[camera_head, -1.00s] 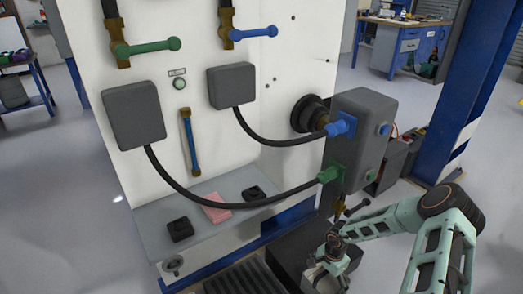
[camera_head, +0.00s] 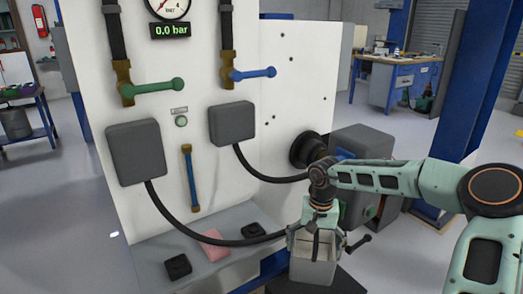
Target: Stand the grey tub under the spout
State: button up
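The grey tub (camera_head: 312,270) is a small open-topped light grey box in the lower middle of the head view. My gripper (camera_head: 316,238) points down at its top, with a finger at the rim, and appears shut on it. The tub looks upright, in front of the grey pump box (camera_head: 362,150) on the right of the panel. A small dark tap lever (camera_head: 358,243) shows just right of the tub. The spout itself is hidden behind my gripper and the tub. I cannot tell the gap between tub and the dark surface below.
A grey ledge (camera_head: 150,258) holds a pink cloth (camera_head: 215,245) and two black blocks (camera_head: 178,265). A dark surface (camera_head: 345,284) lies under the tub.

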jog(key=s+r+p, duration=0.3)
jog(key=r+p, duration=0.8)
jog(key=r, duration=0.1)
jog(key=s+a+r+n+p, duration=0.1)
jog(key=s+r+p, duration=0.3)
jog(key=r+p, duration=0.7)
jog(key=s+a+r+n+p, duration=0.1)
jog(key=s+r+p, duration=0.2)
jog(key=r+p, duration=0.8)
jog(key=shift+s+r, duration=0.15)
jog(key=shift+r, duration=0.8)
jog(key=shift+f, duration=0.1)
